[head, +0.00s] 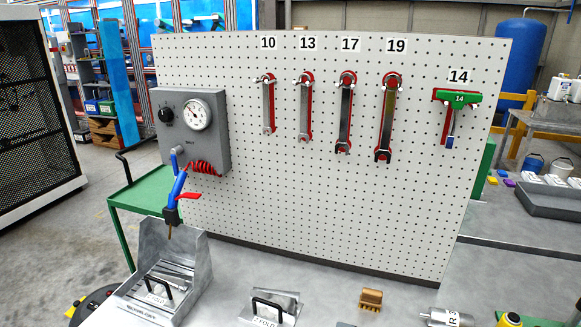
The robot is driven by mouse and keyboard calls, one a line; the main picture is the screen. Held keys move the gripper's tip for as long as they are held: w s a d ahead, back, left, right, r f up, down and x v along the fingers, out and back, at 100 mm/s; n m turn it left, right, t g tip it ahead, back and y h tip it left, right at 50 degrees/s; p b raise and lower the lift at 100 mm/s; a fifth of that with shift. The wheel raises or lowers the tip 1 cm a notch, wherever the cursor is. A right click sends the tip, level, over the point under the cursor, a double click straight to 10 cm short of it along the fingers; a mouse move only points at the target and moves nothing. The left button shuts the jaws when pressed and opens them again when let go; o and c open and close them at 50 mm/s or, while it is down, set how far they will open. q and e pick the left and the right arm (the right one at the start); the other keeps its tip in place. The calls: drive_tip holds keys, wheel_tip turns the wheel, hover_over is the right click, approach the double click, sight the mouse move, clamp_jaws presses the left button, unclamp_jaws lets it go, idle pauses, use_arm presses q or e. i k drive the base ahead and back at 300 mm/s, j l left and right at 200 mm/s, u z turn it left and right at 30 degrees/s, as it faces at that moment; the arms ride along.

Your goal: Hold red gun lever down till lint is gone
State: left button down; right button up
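The air gun (175,190) has a blue body, a dark lower block and a thin brass-coloured nozzle pointing down. Its red lever (189,196) sticks out to the right. The gun hangs below a grey regulator box (192,130), where a red coiled hose (203,168) also shows. The nozzle points toward an open grey metal bin (197,266) on the bench, with a black-handled labelled piece at its front. I cannot make out any lint. Neither of my grippers is in view, and nothing is seen holding the gun.
A white pegboard (300,190) stands behind the bench, holding several wrenches and a green-headed tool (457,98). A metal piece with a black handle (271,308), a wooden brush (371,299) and a metal cylinder (447,318) lie at the front. A green cart (145,192) stands left.

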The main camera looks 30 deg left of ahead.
sight(195, 196)
drive_tip(key=u, duration=1.55)
